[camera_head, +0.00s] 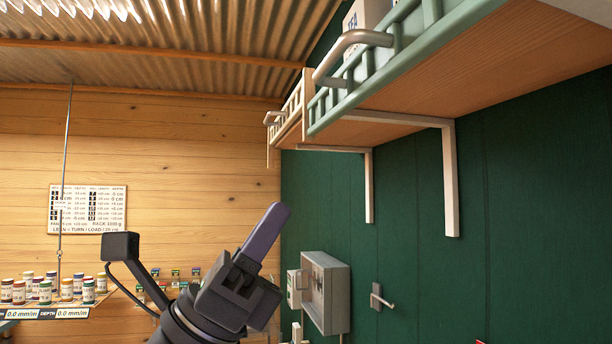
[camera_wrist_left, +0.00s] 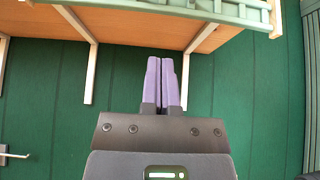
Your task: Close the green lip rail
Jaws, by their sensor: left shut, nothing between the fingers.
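The green lip rail (camera_head: 398,55) runs along the front edge of the high wooden shelf at the upper right. It has short upright bars and a metal bar handle (camera_head: 345,55). I cannot tell how far it is tipped. In the left wrist view a pale green rail (camera_wrist_left: 230,10) crosses the top edge, partly cut off. My left gripper (camera_head: 277,211) is below and left of the shelf, its purple fingers pointing up and right. In the left wrist view the fingers (camera_wrist_left: 161,62) are together and empty, apart from the rail. My right gripper is not in view.
The shelf's underside (camera_head: 480,75) rests on white brackets (camera_head: 450,180) against a green wall. A cream rail (camera_head: 290,108) lies further left. A grey wall box (camera_head: 326,290) and door handle (camera_head: 381,299) are below. Small jars (camera_head: 45,290) stand at lower left.

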